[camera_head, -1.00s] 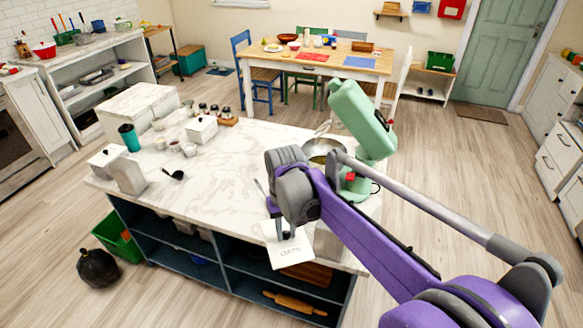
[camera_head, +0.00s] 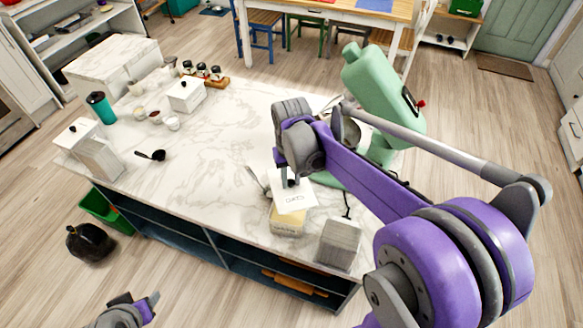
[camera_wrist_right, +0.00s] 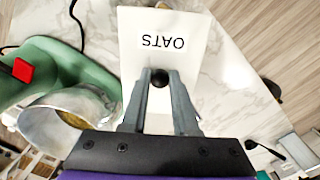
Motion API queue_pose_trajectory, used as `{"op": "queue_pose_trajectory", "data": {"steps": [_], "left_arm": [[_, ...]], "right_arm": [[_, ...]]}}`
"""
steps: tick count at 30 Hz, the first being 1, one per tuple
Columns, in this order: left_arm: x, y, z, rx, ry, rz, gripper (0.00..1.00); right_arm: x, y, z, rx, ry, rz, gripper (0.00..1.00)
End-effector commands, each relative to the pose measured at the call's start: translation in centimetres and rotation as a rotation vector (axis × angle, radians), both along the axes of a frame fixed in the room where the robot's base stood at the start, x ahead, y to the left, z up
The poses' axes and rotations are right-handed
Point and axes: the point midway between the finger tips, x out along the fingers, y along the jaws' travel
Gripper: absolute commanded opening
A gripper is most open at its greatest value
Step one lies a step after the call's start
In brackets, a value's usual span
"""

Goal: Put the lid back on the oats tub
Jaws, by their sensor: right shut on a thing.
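My right gripper (camera_head: 291,183) is shut on the black knob (camera_wrist_right: 160,77) of the white, square lid (camera_head: 297,198), marked OATS. The lid (camera_wrist_right: 155,40) also shows in the right wrist view, with the knob between the fingertips (camera_wrist_right: 160,85). In the head view a pale box with a yellowish front (camera_head: 287,222), apparently the oats tub, stands on the marble counter just below the lid. The lid covers much of its top, and I cannot tell whether they touch. My left gripper (camera_head: 128,312) is at the bottom left edge, away from the counter; its fingers are unclear.
A grey block (camera_head: 340,243) stands right of the tub at the counter's front edge. A green mixer (camera_head: 385,95) with a steel bowl stands behind my right arm. White lidded boxes (camera_head: 187,96) and a black ladle (camera_head: 152,155) are left. The counter's middle (camera_head: 215,150) is clear.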

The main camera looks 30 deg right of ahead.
Motion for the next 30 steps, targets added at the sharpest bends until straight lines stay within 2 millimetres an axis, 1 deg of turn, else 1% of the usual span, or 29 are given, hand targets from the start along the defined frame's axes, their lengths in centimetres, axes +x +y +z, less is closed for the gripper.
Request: {"op": "queue_pose_trajectory", "data": {"steps": [8, 14, 21, 24, 30], "left_arm": [[-0.4, 0.0, -0.7, 0.000, 0.007, 0.000, 0.50], [-1.0, 0.0, -1.9, 0.000, 0.018, 0.000, 0.50], [-1.8, 0.0, -3.7, 0.000, 0.033, 0.000, 0.50], [-2.0, 0.0, -4.3, 0.000, 0.038, 0.000, 0.50], [-2.1, 0.0, -4.7, 0.000, 0.040, 0.000, 0.50]], "right_arm": [[-0.1, 0.0, -1.2, 0.000, 0.001, 0.000, 0.00], [-0.1, 0.0, -2.9, 0.000, 0.002, 0.000, 0.00], [-0.1, 0.0, -5.4, 0.000, 0.002, 0.000, 0.00], [-0.1, 0.0, -6.1, 0.000, 0.001, 0.000, 0.00], [0.0, 0.0, -6.5, 0.000, 0.000, 0.000, 0.00]]}}
